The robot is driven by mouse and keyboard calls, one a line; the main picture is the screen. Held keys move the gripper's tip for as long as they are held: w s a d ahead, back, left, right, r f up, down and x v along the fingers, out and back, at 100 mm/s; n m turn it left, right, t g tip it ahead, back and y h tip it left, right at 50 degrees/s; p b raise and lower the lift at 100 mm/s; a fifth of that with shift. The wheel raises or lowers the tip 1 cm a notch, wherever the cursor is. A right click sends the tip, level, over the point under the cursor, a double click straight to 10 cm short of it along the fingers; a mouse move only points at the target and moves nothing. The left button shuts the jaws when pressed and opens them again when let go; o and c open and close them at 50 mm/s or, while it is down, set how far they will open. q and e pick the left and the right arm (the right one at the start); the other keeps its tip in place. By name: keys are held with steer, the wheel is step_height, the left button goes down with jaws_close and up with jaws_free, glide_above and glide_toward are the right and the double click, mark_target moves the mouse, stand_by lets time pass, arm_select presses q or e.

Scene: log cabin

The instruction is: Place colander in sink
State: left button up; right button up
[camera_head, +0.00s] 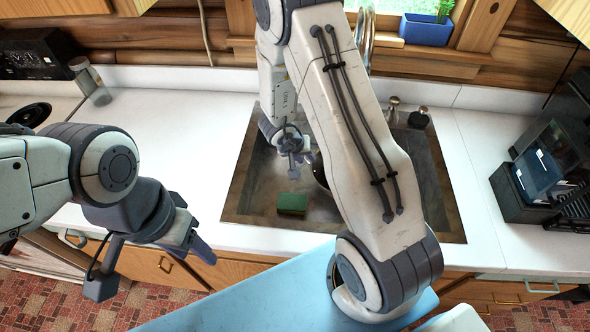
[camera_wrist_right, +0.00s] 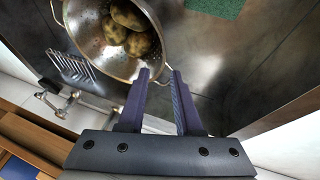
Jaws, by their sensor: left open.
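The metal colander (camera_wrist_right: 113,40) holds several potatoes (camera_wrist_right: 131,27) and is in the sink (camera_head: 250,205). In the head view my right arm hides most of it, leaving only a sliver of its rim (camera_head: 318,172). My right gripper (camera_head: 292,150) reaches down into the sink beside it. In the right wrist view the fingers (camera_wrist_right: 158,74) stand apart by the colander's rim, and a thin wire handle shows near them. I see no firm grip on it. My left gripper (camera_head: 153,270) is open and empty in front of the counter's front edge.
A green sponge (camera_head: 292,204) lies on the sink bottom, left of my right arm. The left counter (camera_head: 165,130) is mostly clear.

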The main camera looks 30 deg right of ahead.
steer(key=a+r+n+t+y, duration=0.1)
steer(key=a+r+n+y, duration=0.1)
steer(key=a+r, duration=0.35)
steer(key=a+r+n+t+y, duration=0.1)
steer(key=a+r+y, duration=0.1)
steer(key=a, duration=0.6)
steer(key=a+r+n+t+y, duration=0.1)
steer(key=a+r+n+y, duration=0.1)
steer(key=a+r, duration=0.35)
steer(key=s+a+r+n+g+y, duration=0.2)
steer(key=s+a, duration=0.3)
steer(key=a, duration=0.2)
steer(key=s+d+r+n+g+h, duration=0.1)
steer(key=s+r+n, duration=0.2)
steer(key=s, duration=0.6)
steer(key=s+d+r+n+g+h, duration=0.1)
steer(key=s+d+r+n+g, duration=0.1)
steer(key=s, duration=0.8)
steer(key=shift+s+d+r+n, duration=0.15)
steer(key=shift+d+r+n, duration=0.2)
steer(key=shift+r, duration=0.2)
